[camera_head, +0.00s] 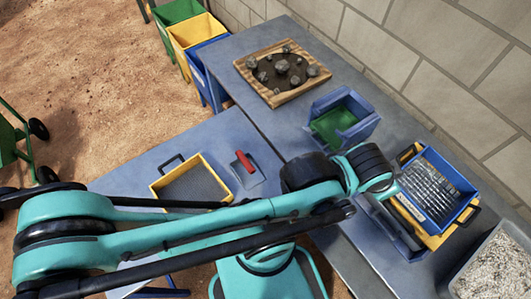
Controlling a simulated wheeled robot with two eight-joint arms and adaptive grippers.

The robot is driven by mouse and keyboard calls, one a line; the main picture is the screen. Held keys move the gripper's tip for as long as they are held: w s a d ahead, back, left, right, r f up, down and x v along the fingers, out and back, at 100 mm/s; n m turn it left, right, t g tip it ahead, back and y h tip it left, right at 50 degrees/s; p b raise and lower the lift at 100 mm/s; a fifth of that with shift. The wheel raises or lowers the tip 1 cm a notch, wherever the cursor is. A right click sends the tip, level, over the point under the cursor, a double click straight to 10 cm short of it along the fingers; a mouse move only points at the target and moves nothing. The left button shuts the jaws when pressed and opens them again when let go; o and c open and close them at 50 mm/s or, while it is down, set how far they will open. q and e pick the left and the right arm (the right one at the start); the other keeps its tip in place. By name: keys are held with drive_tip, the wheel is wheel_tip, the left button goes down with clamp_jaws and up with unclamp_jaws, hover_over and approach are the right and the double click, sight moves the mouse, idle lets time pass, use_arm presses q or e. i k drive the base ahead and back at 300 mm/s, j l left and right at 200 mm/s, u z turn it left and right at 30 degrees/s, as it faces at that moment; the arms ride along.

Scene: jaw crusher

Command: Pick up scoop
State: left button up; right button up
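A scoop with a red handle (245,161) and a flat grey metal part lies on the blue-grey table, just right of a yellow-rimmed tray. It is uncovered and nothing holds it. My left arm comes in from the left and stretches across the front of the table, passing below the scoop in the picture. I cannot make out the fingers of my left gripper. My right gripper is not in view.
The yellow tray (158,188) has a dark mesh floor. A wooden tray (245,70) holds several rocks. The blue bin (365,127) stands mid-table. A yellow-and-blue box (462,212) and a gravel container (466,270) are at right. A block wall runs behind.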

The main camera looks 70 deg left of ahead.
sight(246, 166)
drive_tip(key=u, duration=2.75)
drive_tip(key=k+u, duration=0.1)
drive_tip(key=u, duration=0.3)
drive_tip(key=k+l+u, duration=0.1)
drive_tip(key=u, duration=0.3)
drive_tip(key=k+u, duration=0.1)
drive_tip(key=u, duration=0.3)
